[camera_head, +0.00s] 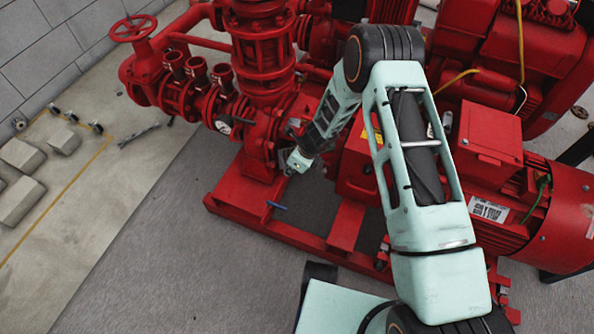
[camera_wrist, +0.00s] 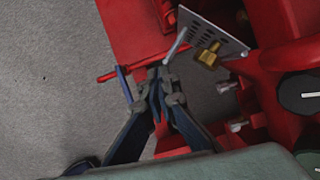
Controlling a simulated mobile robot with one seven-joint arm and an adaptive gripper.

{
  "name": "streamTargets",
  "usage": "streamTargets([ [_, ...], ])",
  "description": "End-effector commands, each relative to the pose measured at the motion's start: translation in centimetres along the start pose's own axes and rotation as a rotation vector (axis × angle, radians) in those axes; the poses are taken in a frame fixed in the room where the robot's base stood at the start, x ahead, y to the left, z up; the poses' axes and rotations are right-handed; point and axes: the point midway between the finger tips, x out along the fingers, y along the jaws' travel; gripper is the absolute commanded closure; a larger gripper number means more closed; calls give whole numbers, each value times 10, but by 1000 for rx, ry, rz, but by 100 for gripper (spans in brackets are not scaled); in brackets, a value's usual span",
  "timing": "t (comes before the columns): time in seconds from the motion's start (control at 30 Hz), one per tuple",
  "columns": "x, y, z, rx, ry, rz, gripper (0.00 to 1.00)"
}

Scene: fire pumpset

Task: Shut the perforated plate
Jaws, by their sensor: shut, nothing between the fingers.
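The perforated plate (camera_wrist: 206,32) is a small light grey sheet with rows of holes, at the top of the wrist view. It stands tilted out from the red pump body, with a brass fitting (camera_wrist: 208,56) in front of its lower edge. My gripper (camera_wrist: 160,76) is shut and empty; its fingertips are just below and left of the plate in the wrist view. A grey rod-like part lies between the tips and the plate; I cannot tell whether they touch. In the head view my gripper (camera_head: 298,161) is beside the red pump, and I cannot make out the plate there.
A thin red pipe with a blue handle (camera_wrist: 124,83) is close to the left of my fingertips; the handle (camera_head: 276,206) also shows in the head view. Red pump casing and bolts crowd the right. Grey floor (camera_head: 150,240) is free at the left.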

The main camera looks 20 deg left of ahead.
Motion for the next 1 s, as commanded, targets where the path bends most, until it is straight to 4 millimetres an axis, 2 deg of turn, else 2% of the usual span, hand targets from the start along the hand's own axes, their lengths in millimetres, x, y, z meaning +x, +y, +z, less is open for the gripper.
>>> streamTargets([
  [0.33,12,1,23,257,0,-102,100],
  [0.57,16,-2,35,527,-1,-210,100],
  [1.0,21,-10,51,723,0,-289,100],
])
